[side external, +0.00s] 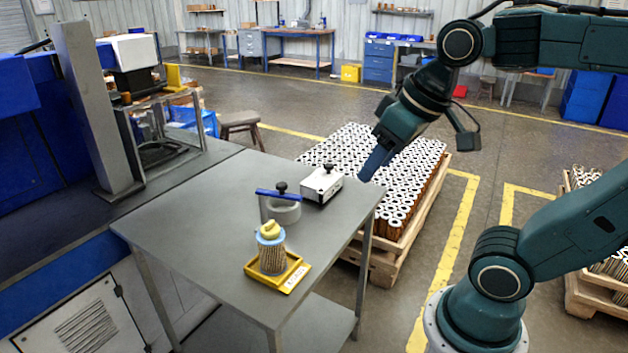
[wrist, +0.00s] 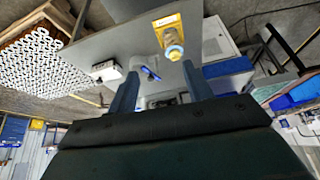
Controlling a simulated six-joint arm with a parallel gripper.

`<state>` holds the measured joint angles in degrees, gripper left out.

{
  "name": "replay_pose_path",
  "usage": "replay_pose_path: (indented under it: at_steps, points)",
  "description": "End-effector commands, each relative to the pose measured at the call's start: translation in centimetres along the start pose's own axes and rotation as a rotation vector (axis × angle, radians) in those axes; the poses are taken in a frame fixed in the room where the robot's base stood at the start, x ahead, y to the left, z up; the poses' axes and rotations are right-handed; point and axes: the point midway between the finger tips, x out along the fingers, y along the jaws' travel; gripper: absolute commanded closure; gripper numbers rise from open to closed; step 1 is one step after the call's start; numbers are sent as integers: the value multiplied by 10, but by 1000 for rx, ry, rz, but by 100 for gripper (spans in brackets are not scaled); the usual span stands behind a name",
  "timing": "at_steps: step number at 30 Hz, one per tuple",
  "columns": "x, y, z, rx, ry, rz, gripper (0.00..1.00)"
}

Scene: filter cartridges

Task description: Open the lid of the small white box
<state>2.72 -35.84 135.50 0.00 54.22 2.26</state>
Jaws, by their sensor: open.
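The small white box (side external: 322,184) sits near the right edge of the grey table, its lid down with a black knob on top. It also shows in the wrist view (wrist: 107,72), left of my fingers. My gripper (side external: 372,168) is in the air to the right of the box in the side view, apart from it. In the wrist view my gripper (wrist: 158,92) has its two blue fingers spread wide with nothing held between them.
On the grey table (side external: 190,220), a grey ring with a blue bar (side external: 280,204) stands beside the box. A filter cartridge (side external: 271,250) with a yellow top stands on a yellow tray (side external: 293,277). A pallet of cartridges (side external: 405,200) stands behind the table. The table's left part is clear.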

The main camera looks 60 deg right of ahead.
Motion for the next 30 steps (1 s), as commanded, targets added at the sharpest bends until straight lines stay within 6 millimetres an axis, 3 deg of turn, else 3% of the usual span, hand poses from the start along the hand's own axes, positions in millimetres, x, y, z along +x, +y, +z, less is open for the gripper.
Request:
replay_pose_path:
  at_steps: [14,21,30]
  points:
    - [3,40,-115,241,-103,65,50]
    - [19,72,-167,366,-151,97,50]
    - [52,122,-219,523,-209,136,50]
